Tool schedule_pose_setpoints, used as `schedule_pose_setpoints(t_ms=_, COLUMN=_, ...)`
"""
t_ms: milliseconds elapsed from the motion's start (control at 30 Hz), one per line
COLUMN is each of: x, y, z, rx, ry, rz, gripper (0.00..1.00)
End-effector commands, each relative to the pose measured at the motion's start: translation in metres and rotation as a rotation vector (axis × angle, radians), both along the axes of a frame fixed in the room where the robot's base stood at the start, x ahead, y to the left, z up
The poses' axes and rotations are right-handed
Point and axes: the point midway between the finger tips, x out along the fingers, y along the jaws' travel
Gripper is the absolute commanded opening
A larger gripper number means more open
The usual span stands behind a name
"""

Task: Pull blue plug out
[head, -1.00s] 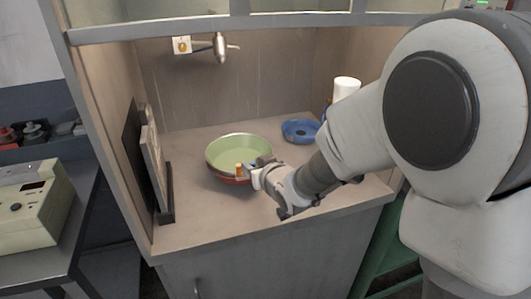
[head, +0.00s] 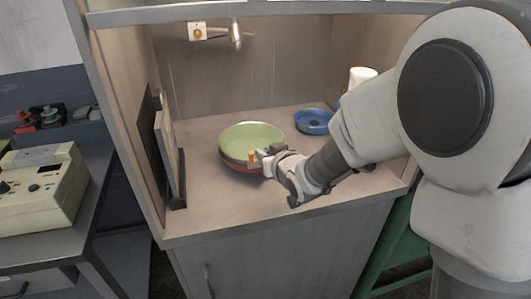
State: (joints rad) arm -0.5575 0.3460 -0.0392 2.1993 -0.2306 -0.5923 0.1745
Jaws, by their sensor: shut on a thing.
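A shallow pan (head: 262,132), green inside and reddish outside, rests on the cabinet floor. My gripper (head: 256,157) is at its near rim, reaching in from the right. It is shut, with a small orange piece (head: 251,158) at its fingertips against the pan's near side. What lies between the fingers is too small to see clearly. No blue plug can be made out for sure. A round blue dish-like thing (head: 313,117) with a dark centre lies behind and to the right of the pan, apart from my gripper.
A dark panel (head: 174,160) stands at the left wall. A tap-like fitting (head: 236,33) sticks out of the back wall. A white cylinder (head: 361,76) stands at the right behind my arm. The cabinet floor in front of the pan is clear.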

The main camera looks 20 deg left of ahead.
Motion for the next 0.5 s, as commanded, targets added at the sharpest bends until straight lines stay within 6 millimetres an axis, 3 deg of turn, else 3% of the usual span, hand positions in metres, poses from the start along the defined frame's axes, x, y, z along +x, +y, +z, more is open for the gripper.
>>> schedule_pose_setpoints(t_ms=500, x=0.0, y=0.0, z=0.0037, rx=0.001, ry=-0.001, rz=0.0, gripper=0.0)
